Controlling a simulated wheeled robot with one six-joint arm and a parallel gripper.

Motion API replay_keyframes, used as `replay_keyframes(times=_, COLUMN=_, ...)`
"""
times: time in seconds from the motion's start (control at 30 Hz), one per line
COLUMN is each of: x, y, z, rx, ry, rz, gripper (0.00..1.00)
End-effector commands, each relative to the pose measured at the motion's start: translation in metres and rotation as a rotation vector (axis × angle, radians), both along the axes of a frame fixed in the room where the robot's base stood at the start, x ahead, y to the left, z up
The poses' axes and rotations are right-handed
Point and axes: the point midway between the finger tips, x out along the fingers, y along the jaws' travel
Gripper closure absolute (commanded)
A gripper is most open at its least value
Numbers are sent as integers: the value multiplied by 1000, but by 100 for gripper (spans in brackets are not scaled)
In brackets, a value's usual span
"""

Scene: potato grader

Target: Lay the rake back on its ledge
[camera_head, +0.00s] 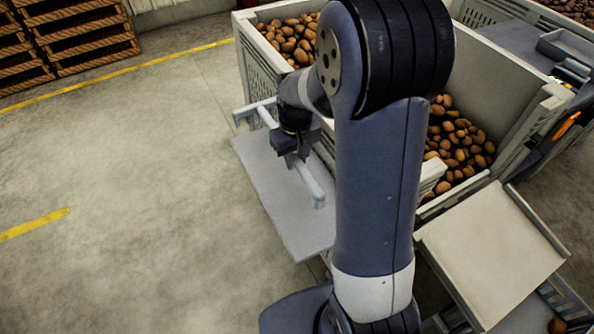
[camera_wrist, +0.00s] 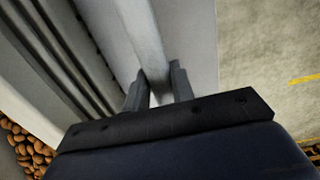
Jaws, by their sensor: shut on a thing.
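The rake (camera_head: 312,184) is a pale grey bar with a crosspiece at its far left end. It lies along the length of the ledge (camera_head: 268,200), a flat light-grey shelf on the side of the potato crate. My gripper (camera_head: 296,158) is shut on the rake's handle near its middle. In the wrist view the handle (camera_wrist: 142,35) runs between both fingers of my gripper (camera_wrist: 158,88), with the ledge (camera_wrist: 200,40) behind it. The crosspiece reaches the ledge's far end. I cannot tell whether the rake touches the ledge or hangs just above it.
The big grey crate (camera_head: 510,75) holds many potatoes (camera_head: 462,140) and stands right of the ledge. A pale tilted board (camera_head: 488,250) is at the lower right. Wooden pallets (camera_head: 80,40) stand at the back left. The floor (camera_head: 130,190) left of the ledge is clear.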

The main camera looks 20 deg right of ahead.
Motion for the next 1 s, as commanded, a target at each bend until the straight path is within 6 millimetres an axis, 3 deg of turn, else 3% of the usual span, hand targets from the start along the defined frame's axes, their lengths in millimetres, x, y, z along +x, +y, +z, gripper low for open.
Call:
replay_keyframes(times=0.43, x=0, y=0, z=-58, rx=0, ry=2, rz=0, gripper=100)
replay_keyframes(times=0.87, x=0, y=0, z=-67, rx=0, ry=-2, rz=0, gripper=100)
replay_keyframes(times=0.9, x=0, y=0, z=-65, rx=0, ry=-1, rz=0, gripper=73)
replay_keyframes(times=1.0, x=0, y=0, z=-65, rx=0, ry=-1, rz=0, gripper=65)
